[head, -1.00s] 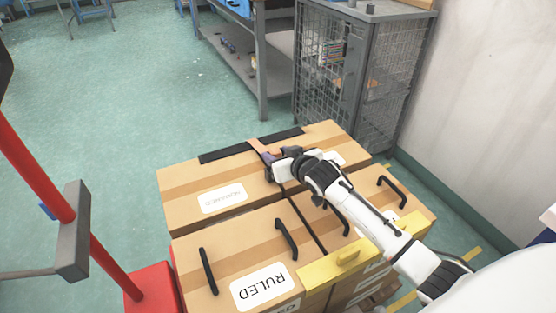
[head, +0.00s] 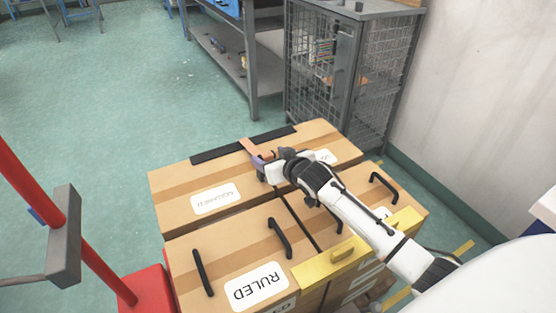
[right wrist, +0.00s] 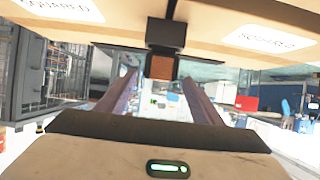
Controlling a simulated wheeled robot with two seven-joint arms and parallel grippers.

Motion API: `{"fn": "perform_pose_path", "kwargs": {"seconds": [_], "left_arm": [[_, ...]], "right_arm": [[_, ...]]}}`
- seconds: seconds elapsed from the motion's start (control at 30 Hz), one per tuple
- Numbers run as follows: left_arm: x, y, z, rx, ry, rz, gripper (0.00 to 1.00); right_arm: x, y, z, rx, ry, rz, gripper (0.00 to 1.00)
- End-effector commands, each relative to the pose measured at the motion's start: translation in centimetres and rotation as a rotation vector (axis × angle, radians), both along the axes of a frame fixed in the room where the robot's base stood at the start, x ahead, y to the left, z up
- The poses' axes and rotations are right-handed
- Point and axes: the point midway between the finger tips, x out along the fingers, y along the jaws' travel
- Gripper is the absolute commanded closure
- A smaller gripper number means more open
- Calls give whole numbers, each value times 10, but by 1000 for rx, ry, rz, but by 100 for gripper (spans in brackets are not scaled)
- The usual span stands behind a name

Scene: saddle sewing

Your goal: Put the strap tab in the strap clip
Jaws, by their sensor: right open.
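A short orange-brown strap piece, which looks like the strap tab (head: 250,147), lies on the far boxes beside a long black strip. In the right wrist view, the brown piece (right wrist: 161,67) shows just below a black block (right wrist: 165,34) at the box edge; I cannot tell whether this block is the strap clip. My right gripper (head: 260,166) is low over the far boxes, close to the brown piece. In the right wrist view, its two purplish fingers (right wrist: 160,82) are apart, with the brown piece in line with the gap between them. My left gripper is out of view.
Cardboard boxes with black handles fill the middle, with a yellow bracket (head: 345,260) at the near edge. A red post (head: 103,273) with a grey bracket stands at left.

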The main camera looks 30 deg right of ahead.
Motion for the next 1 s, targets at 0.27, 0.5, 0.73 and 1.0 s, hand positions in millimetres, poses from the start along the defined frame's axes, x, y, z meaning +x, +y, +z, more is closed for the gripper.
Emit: {"fn": "perform_pose_path", "kwargs": {"seconds": [0.27,0.5,0.73,1.0], "left_arm": [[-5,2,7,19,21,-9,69],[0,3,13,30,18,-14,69],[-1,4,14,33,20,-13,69],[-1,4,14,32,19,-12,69]], "right_arm": [[-50,3,25,1,3,1,40],[-90,4,43,0,4,-1,40],[-104,5,50,-1,3,-2,40],[-105,5,50,-1,2,-2,40]]}}
